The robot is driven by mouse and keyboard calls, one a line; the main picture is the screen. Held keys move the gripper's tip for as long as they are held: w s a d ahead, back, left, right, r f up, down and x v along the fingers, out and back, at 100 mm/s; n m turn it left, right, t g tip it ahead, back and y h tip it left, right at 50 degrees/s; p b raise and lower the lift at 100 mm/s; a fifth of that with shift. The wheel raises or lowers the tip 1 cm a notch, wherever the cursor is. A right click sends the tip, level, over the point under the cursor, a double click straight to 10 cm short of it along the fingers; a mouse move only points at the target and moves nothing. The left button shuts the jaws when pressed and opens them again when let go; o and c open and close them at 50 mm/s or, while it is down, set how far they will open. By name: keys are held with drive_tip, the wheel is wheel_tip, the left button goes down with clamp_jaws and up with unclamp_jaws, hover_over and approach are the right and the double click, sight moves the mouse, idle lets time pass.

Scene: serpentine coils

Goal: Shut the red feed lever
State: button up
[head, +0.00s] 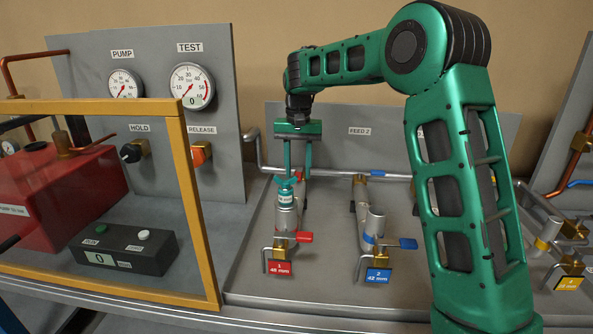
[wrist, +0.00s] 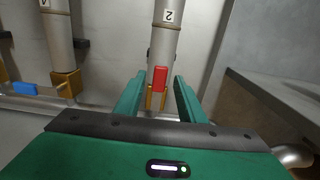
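The red feed lever (wrist: 160,78) shows in the wrist view on a brass valve, between the pipe and a grey tube. It lies roughly in line with the tube. My gripper (wrist: 159,84) is open, with one finger on each side of the lever. I cannot tell whether either finger touches it. In the head view my gripper (head: 298,172) points down at the back of the red station, behind a teal-topped cylinder (head: 286,192). The feed lever is largely hidden there.
A second red lever (head: 305,236) sits at the front, above the red tag (head: 280,268). Blue levers stand to the right, at the back (head: 377,173) and front (head: 408,243). A yellow-framed guard (head: 185,190) stands to the left. A grey panel rises behind.

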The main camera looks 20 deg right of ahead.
clamp_jaws()
